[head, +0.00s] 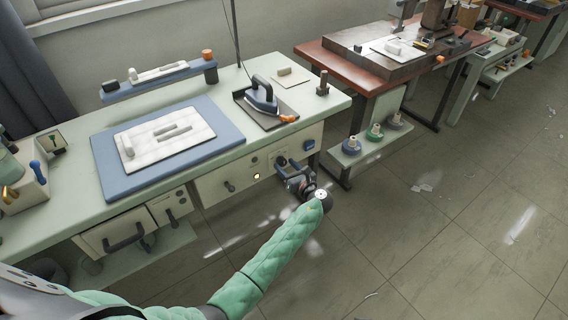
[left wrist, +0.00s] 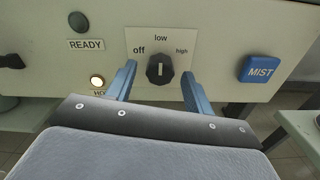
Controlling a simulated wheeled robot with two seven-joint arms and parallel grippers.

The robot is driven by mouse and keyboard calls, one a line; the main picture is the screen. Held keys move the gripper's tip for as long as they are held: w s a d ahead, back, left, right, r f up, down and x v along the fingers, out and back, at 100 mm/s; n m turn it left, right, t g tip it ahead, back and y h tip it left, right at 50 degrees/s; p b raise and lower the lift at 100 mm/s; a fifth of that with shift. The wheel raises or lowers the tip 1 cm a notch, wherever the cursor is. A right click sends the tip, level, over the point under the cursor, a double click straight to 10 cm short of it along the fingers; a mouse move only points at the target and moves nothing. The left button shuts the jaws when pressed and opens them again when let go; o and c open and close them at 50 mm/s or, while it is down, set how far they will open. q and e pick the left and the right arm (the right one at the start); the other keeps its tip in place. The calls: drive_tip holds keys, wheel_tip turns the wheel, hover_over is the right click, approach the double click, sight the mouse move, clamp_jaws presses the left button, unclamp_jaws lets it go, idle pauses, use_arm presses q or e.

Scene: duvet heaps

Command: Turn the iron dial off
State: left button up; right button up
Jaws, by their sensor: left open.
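The iron dial (left wrist: 160,69) is a black knob on a cream panel, with "off" at its left, "low" above and "high" at its right. Its white mark stands upright, toward "low". My left gripper (left wrist: 160,88) is open, with one blue finger on each side of the dial and a gap to it on both sides. In the head view my left gripper (head: 299,184) is at the bench's front panel and hides part of it. The iron (head: 262,96) rests on a dark plate on the bench top. My right gripper is not in view.
A blue MIST button (left wrist: 261,69) is right of the dial. A lit lamp (left wrist: 97,81) and a dark READY lamp (left wrist: 78,22) are at its left. A blue pressing mat (head: 105,160) lies on the bench. Open floor (head: 420,250) is at the right.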

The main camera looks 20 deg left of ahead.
use_arm(q)
drive_tip(key=shift+x, duration=0.85)
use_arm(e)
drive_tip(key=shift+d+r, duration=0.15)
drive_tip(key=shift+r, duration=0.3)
use_arm(q)
drive_tip(key=c, duration=1)
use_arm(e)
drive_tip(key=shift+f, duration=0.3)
